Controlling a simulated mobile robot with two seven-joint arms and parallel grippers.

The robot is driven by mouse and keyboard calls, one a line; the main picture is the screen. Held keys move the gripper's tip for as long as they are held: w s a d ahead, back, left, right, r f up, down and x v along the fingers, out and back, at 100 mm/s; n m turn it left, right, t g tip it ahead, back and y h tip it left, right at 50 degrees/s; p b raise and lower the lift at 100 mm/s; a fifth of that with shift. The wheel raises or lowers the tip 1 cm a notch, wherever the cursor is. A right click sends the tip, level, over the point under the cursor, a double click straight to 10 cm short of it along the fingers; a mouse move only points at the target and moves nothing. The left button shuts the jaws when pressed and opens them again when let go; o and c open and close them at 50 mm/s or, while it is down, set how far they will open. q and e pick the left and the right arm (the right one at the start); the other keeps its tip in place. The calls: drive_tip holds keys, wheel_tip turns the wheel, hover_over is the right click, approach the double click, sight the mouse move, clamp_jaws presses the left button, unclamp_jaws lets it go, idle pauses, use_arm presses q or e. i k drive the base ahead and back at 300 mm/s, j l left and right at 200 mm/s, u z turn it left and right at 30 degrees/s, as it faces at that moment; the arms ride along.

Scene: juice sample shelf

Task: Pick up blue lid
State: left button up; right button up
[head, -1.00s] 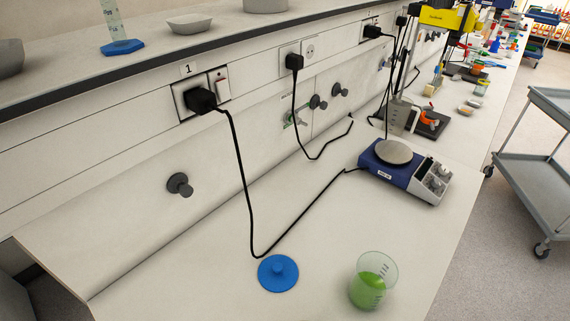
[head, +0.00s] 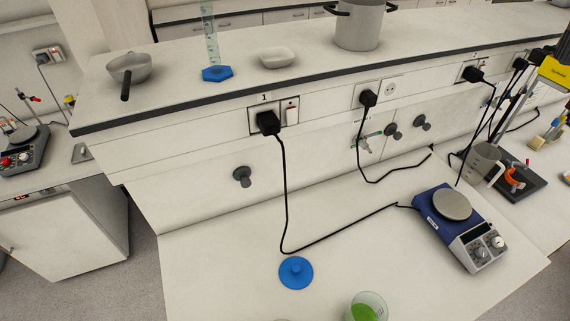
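The blue lid (head: 296,272) is a round disc with a small knob on top. It lies flat on the white bench, knob up, near the lower middle of the head view. A clear beaker with green liquid (head: 366,309) stands to its right, cut off by the bottom edge of the view. Neither of my grippers shows in the head view.
A black cable (head: 287,200) runs from a wall socket down to the bench just behind the lid and on to a blue-and-white hotplate stirrer (head: 451,215) at the right. A raised shelf (head: 170,97) runs along the back. The bench left of the lid is clear.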

sight(294, 272)
drive_tip(key=l+u, duration=0.4)
drive_tip(key=k+l+u, duration=0.1)
drive_tip(key=l+u, duration=0.3)
drive_tip(key=k+l+u, duration=0.15)
drive_tip(key=l+u, duration=0.25)
drive_tip(key=k+l+u, duration=0.15)
drive_tip(key=u, duration=0.25)
drive_tip(key=k+l+u, duration=0.25)
drive_tip(key=u, duration=0.15)
drive_tip(key=k+l+u, duration=0.25)
drive_tip(key=u, duration=0.15)
